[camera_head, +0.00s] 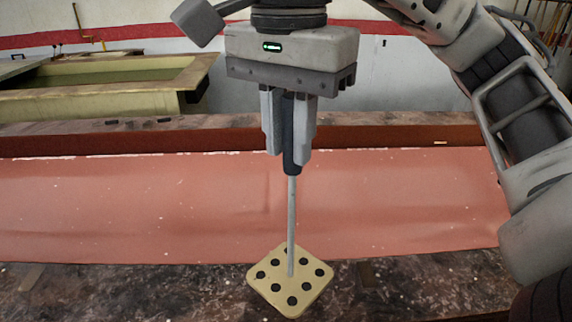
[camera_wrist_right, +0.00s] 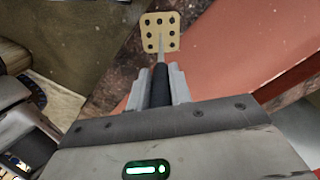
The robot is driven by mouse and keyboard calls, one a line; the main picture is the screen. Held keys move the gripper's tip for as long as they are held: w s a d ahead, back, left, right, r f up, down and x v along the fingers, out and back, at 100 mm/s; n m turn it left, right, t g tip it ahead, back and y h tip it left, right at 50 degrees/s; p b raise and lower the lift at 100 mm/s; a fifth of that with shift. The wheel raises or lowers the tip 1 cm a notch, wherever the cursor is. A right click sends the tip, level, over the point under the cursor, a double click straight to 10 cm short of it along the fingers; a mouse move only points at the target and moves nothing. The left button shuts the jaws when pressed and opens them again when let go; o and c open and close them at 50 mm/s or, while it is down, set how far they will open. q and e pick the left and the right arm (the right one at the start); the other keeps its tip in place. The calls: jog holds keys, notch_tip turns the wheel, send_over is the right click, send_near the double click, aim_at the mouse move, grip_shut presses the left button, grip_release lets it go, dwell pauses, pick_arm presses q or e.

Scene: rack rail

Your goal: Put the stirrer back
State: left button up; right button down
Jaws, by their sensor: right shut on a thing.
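My right gripper (camera_head: 290,142) is shut on the dark handle of the stirrer (camera_head: 291,215) and holds it upright, with its thin grey rod pointing down. A square yellowish rack (camera_head: 277,302) with several dark round holes lies on the dark surface below. The rod's tip overlaps the rack's middle in the head view; I cannot tell whether it is in a hole, touching the top or above it. In the right wrist view the stirrer (camera_wrist_right: 160,85) runs from the gripper (camera_wrist_right: 161,82) toward the rack (camera_wrist_right: 148,42). My left gripper is not in view.
A wide reddish sheet or panel (camera_head: 120,210) spans the scene behind the rack. A dark, speckled ledge (camera_head: 180,298) runs along the front, with free room on both sides of the rack. A yellowish basin (camera_head: 120,88) stands at the back left.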

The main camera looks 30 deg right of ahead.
aim_at(286, 164)
notch_tip(286, 164, down, 3)
jog(key=shift+w+r+b, duration=0.15)
jog(key=shift+b, duration=0.25)
jog(key=shift+f, duration=0.6)
jog(key=c, duration=1.3)
grip_release()
